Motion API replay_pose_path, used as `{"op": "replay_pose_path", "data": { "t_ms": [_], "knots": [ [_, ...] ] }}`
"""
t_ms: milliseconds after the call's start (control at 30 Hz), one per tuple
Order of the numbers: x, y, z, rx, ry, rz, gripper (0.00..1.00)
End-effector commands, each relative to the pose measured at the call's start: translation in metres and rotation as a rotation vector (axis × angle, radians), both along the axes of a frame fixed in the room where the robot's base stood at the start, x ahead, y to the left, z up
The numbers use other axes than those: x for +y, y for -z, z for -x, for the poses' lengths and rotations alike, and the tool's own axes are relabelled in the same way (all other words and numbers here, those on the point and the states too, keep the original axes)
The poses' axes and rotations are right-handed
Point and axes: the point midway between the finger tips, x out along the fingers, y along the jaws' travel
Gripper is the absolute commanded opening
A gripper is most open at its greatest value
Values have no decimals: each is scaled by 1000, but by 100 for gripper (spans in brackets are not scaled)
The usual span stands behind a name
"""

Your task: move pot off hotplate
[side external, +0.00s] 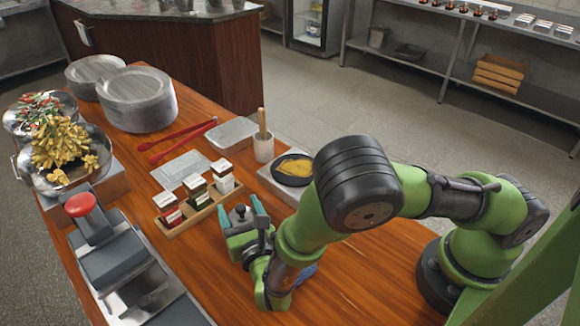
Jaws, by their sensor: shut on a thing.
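A metal pot (25,160) heaped with yellow food sits on a grey block (112,178) at the left of the table. A second metal pot (12,122) with red and green food stands behind it. A dark shallow pan (291,181) with yellow food rests on a pale block, perhaps a hotplate (268,178), partly hidden by my arm. My gripper (244,212) is low over the table, left of that pan and apart from all of these. Its teal fingers are shut on a small dark-grey item (240,209) that I cannot identify.
A wooden rack (188,217) with several spice jars stands just left of my gripper. A grey press with a red knob (80,204) is at the front left. Stacked plates (137,98), red tongs (178,138), clear trays and a mortar (263,147) are farther back. The front right wood is clear.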

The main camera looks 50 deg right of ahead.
Motion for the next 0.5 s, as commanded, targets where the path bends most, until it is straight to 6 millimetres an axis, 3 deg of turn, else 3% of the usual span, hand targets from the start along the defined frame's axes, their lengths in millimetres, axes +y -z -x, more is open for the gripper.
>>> {"op": "replay_pose_path", "data": {
  "t_ms": [367, 400, 500],
  "knots": [
    [1, 3, 0, -4, -1, -1, 22],
    [0, 4, 0, -2, -1, -1, 72],
    [1, 4, 0, -2, -1, -1, 88]
  ]
}}
